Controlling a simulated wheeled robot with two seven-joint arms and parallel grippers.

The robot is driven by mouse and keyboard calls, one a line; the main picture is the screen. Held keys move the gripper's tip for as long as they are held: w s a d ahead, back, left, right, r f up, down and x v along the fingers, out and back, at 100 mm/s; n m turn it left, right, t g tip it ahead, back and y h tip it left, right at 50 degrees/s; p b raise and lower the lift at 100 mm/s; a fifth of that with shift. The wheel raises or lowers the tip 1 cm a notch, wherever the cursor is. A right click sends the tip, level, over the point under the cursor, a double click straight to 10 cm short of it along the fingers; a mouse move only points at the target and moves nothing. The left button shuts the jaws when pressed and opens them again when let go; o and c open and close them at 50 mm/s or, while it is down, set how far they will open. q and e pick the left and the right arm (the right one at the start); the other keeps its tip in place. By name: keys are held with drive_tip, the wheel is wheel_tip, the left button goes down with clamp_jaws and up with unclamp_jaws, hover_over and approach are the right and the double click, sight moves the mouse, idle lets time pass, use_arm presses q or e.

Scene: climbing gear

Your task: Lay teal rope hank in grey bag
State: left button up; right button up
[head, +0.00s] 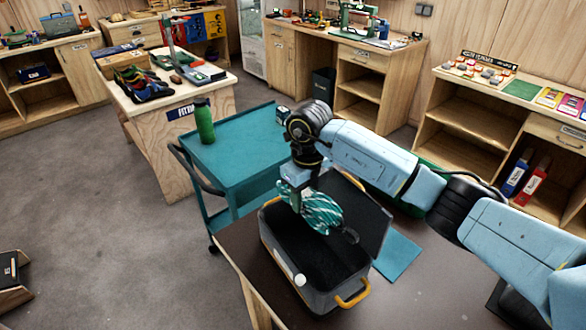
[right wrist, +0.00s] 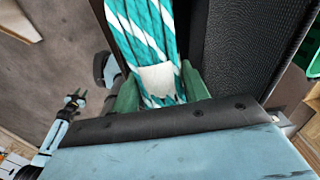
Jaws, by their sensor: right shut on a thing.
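The teal rope hank (head: 318,212), striped with white, hangs from my right gripper (head: 295,193) over the grey bag. In the right wrist view the hank (right wrist: 145,35) runs up between the two green fingers of my right gripper (right wrist: 155,92), with a white band (right wrist: 158,77) around it. The grey bag (head: 283,262) stands open on the dark table, with yellow handles and a dark lid raised at its right. The hank is above the bag's opening; how far above I cannot tell. My left gripper does not show in the head view.
The dark brown table (head: 238,246) carries the bag, and a teal sheet (head: 398,257) lies right of it. A teal cart (head: 235,152) with a green bottle (head: 204,120) stands behind. The bag's raised lid (head: 362,212) is close to the hank.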

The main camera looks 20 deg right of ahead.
drive_tip(key=shift+w, duration=0.35)
drive_tip(key=shift+s+f+b, duration=0.35)
drive_tip(key=shift+s+b, duration=0.05)
drive_tip(key=shift+f, duration=0.3)
drive_tip(key=shift+w+f+b, duration=0.15)
drive_tip(key=shift+f+b, duration=1.3)
drive_tip(key=shift+f, duration=0.25)
drive_tip(key=o, duration=1.4)
drive_tip(key=shift+c, duration=0.2)
drive_tip(key=shift+r, duration=0.1)
